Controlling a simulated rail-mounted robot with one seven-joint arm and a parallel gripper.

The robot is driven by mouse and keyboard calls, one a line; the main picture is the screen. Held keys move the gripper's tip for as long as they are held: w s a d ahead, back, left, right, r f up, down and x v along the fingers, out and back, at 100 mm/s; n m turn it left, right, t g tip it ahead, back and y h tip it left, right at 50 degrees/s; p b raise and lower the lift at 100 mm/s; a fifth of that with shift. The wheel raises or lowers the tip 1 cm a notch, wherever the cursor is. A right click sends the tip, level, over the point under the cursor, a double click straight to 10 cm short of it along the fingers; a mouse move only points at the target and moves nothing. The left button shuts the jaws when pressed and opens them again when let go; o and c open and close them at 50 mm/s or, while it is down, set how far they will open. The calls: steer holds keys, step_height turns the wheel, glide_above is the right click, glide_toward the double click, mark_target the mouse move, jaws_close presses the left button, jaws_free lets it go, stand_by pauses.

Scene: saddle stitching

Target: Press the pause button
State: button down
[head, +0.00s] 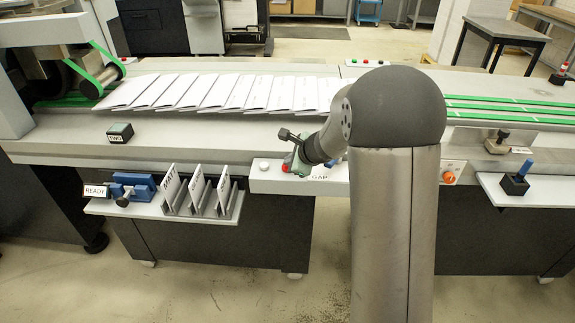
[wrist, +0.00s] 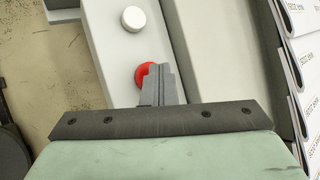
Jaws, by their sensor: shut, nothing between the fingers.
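A red button (head: 284,168) and a white button (head: 264,165) sit side by side on the light panel at the machine's front. I see no pause label on either. In the wrist view the red button (wrist: 143,72) is partly covered by the fingers, and the white button (wrist: 133,19) is fully in sight beyond it. My gripper (wrist: 160,68) is shut and empty. Its fingertips overlap the red button's right part; I cannot tell whether they touch it. In the head view my gripper sits at the red button, partly hidden by my wrist.
A row of white booklets (head: 222,92) lies on the conveyor behind. A shelf (head: 151,209) at left holds a blue clamp (head: 133,186) and several upright cards. An orange knob (head: 449,178) and a blue-handled block (head: 516,183) are at right.

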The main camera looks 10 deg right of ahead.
steer(key=shift+r+p, duration=0.35)
steer(key=shift+r, duration=0.3)
steer(key=shift+r, duration=0.1)
step_height(320, 180, up, 5)
steer(key=p, duration=0.4)
stand_by(0.5)
